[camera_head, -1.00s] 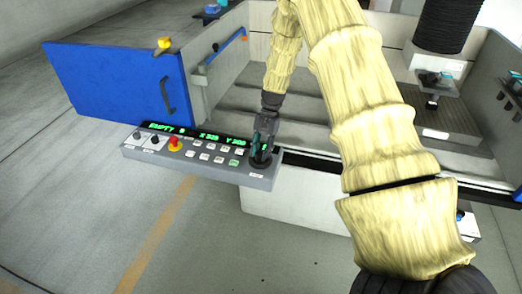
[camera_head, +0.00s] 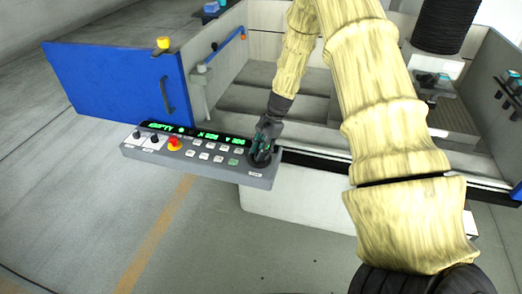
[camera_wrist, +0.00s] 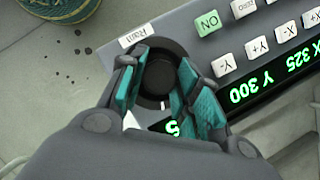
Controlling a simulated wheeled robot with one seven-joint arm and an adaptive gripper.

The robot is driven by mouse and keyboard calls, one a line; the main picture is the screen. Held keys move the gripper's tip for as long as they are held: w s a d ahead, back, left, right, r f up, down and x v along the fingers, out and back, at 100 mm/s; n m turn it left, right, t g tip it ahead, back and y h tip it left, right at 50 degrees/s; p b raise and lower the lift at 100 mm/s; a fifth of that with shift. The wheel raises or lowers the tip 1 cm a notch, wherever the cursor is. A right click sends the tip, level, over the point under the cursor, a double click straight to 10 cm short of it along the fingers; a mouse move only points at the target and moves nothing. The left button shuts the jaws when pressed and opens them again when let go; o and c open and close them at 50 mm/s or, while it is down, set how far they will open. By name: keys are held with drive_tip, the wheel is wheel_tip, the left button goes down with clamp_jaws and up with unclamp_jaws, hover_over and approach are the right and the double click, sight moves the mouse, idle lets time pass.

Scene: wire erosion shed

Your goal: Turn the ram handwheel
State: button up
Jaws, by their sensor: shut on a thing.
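The ram handwheel is a round black knob (camera_wrist: 157,82) with a white mark on its rim, next to a "Ram" label, in the wrist view. In the head view the handwheel (camera_head: 256,164) sits at the right end of the grey control panel (camera_head: 205,173), partly hidden by my gripper. My gripper (camera_wrist: 163,66) comes from above, with teal-padded fingers on two sides of the knob, shut on it. In the head view my gripper (camera_head: 265,146) is over the panel's right end.
The panel has a red emergency button (camera_head: 174,144), white keys, a green ON key (camera_wrist: 209,22) and a lit green display (camera_wrist: 262,80). A blue door (camera_head: 115,85) stands open at left. The machine's tank (camera_head: 270,85) lies behind the panel.

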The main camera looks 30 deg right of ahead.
drive_tip(key=shift+w, duration=0.1)
drive_tip(key=o, duration=1)
drive_tip(key=v, duration=1.2)
drive_tip(key=shift+d, duration=0.1)
